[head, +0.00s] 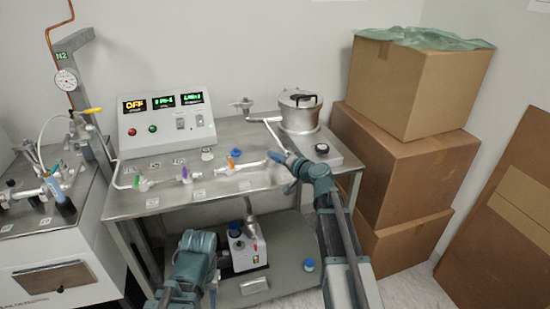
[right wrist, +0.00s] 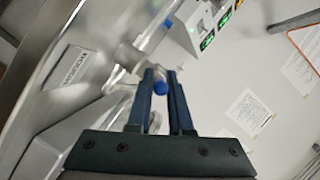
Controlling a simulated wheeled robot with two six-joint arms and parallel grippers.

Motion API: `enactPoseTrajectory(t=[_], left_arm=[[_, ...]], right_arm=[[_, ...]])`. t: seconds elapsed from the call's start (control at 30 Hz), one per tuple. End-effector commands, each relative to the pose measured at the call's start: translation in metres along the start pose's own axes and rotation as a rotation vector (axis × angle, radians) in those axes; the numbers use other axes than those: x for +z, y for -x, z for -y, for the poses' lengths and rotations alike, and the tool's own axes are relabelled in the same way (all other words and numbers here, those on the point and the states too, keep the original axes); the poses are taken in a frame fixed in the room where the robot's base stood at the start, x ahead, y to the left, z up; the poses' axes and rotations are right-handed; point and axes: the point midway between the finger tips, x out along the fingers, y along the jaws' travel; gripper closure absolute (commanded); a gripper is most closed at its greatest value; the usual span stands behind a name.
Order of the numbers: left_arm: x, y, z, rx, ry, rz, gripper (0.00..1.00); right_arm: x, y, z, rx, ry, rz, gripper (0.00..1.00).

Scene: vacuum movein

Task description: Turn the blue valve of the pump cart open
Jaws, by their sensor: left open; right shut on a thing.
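The steel pump cart (head: 222,135) stands in the middle of the head view, with a line of glass tubing and small coloured valves on its top. The blue valve (right wrist: 160,87) shows in the right wrist view as a round blue knob between my fingertips, on a clear and metal fitting. My right gripper (right wrist: 161,76) is shut on it; in the head view my right gripper (head: 280,160) covers the right end of the tubing. My left gripper (head: 195,262) is low in front of the cart, open and apart from everything; its fingertips are not clear.
A control box (head: 166,120) and a lidded metal pot (head: 300,110) stand on the cart top. Purple (head: 184,172), orange (head: 230,161) and green (head: 141,183) valves sit left along the tubing. Stacked cardboard boxes (head: 400,150) stand close on the right.

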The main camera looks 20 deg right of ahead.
Motion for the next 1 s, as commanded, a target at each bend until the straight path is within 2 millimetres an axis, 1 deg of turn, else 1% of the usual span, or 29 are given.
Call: enactPoseTrajectory(t=[0.17, 0.63, 1.0], left_arm=[[0.000, 0.000, 0.000, 0.000, 0.000, 0.000, 0.58], [0.000, 0.000, 0.000, 0.000, 0.000, 0.000, 0.58], [0.000, 0.000, 0.000, 0.000, 0.000, 0.000, 0.58]], right_arm=[[-0.006, 0.000, -0.004, -0.036, 0.016, 0.060, 1.00], [-0.024, 0.000, -0.015, -0.217, 0.090, 0.352, 1.00], [-0.030, 0.000, -0.019, -0.309, 0.130, 0.503, 1.00]])
